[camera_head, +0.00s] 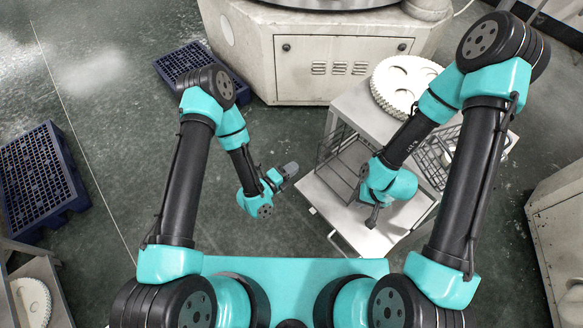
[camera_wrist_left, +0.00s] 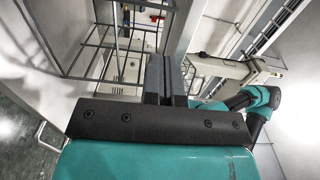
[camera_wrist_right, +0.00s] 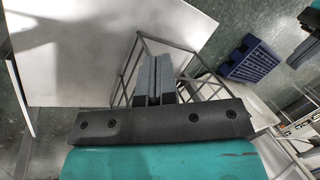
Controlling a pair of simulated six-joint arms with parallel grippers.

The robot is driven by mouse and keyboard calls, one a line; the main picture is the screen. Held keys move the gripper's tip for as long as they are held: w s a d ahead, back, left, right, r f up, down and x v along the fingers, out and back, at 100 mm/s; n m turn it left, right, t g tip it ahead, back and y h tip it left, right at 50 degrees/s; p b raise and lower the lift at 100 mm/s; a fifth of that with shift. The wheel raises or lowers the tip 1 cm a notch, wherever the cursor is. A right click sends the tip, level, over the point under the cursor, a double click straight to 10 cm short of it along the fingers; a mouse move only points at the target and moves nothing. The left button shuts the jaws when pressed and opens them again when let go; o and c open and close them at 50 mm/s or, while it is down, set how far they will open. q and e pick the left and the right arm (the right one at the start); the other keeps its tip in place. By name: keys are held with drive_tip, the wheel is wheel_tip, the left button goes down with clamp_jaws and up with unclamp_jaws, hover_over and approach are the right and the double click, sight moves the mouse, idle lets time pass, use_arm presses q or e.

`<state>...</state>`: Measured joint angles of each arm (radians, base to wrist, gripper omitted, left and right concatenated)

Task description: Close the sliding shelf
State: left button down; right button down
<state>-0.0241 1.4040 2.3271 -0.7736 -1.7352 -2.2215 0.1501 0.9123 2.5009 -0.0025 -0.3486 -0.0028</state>
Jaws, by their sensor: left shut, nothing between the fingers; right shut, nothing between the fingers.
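The sliding shelf (camera_head: 330,203) is a flat white board, pulled out from the low part of a grey-white cart (camera_head: 352,108). A thin handle (camera_head: 333,243) sits at its near left edge. My left gripper (camera_head: 290,170) is shut and empty, beside the shelf's left edge and apart from it in the head view. My right gripper (camera_head: 372,222) is shut and empty, over the shelf's middle; I cannot tell whether it touches the board. Its shut fingers (camera_wrist_right: 154,78) also show in the right wrist view. The shelf's back right part is hidden by my right arm.
A wire basket (camera_head: 343,160) stands at the shelf's back left, another (camera_head: 437,150) at the right. A large white gear (camera_head: 403,84) lies on the cart top. Blue pallets (camera_head: 38,178) lie left. A machine (camera_head: 330,62) stands behind. The floor left of the shelf is clear.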

sight(321, 147)
use_arm(q)
drive_tip(key=x, duration=1.1)
drive_tip(key=shift+w+d, duration=0.2)
drive_tip(key=shift+w, duration=0.05)
